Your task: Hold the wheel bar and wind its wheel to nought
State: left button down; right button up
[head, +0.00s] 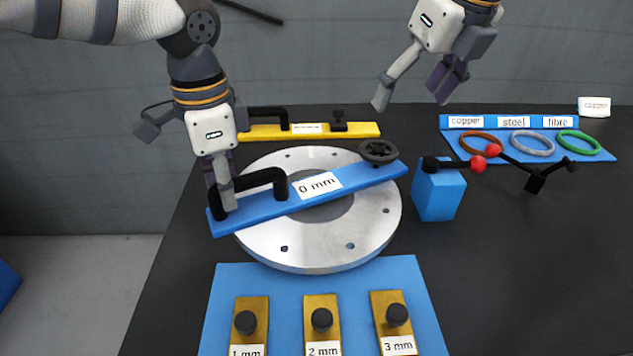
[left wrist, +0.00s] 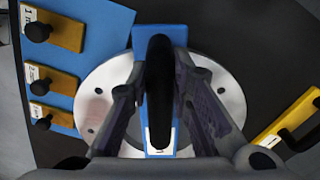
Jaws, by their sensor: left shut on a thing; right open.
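The wheel bar (head: 350,182) is a blue bar marked "0 mm", lying across the grey flanged disc (head: 310,258). Its dark wheel (head: 379,151) is at the bar's far right end, and its black handle (head: 262,177) is at the left end. My left gripper (head: 222,190) is shut on the black handle; in the left wrist view the handle (left wrist: 160,85) stands between the two fingers. The bar's blue end (left wrist: 172,32) shows there too, but the wheel is hidden. My right gripper (head: 413,88) is open and empty, raised above the table behind and right of the wheel.
A yellow bar (head: 355,130) with a handle lies behind the disc. A blue mat (head: 225,290) in front holds brass blocks marked 1, 2 and 3 mm. At right are a blue block (head: 440,196), red-tipped black tools and a blue board (head: 600,154) with copper, steel and fibre rings.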

pick_arm(q)
jog(key=c, duration=1.4)
grip_release()
jog(key=shift+o, duration=0.2)
notch_tip(320, 180, up, 12)
